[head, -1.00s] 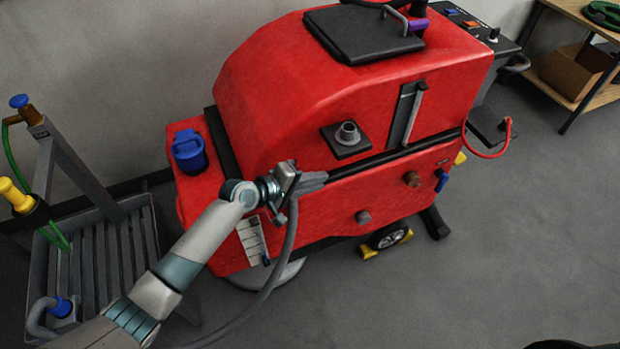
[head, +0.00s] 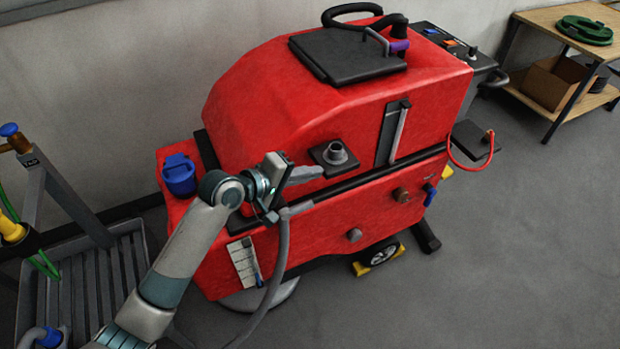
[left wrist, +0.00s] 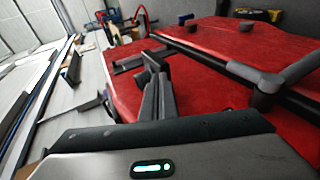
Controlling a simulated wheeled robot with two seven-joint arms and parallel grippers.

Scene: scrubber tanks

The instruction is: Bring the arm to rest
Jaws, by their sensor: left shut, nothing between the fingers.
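My left gripper (head: 308,173) is in front of the red scrubber machine (head: 280,110), left of the grey round port (head: 336,153) on its side. Its fingers are shut with nothing between them. In the left wrist view the closed fingers (left wrist: 156,88) point at the red body. A grey hose (head: 283,250) hangs just below the gripper, with its upper end (head: 297,209) at the machine's side; it is apart from the fingers. My right gripper is not in view.
A blue-capped filler (head: 179,175) is left of my gripper. A grey slatted cart (head: 90,285) stands at the left, close to my arm. A wooden shelf (head: 545,25) is at the far right. The floor at the right (head: 500,260) is clear.

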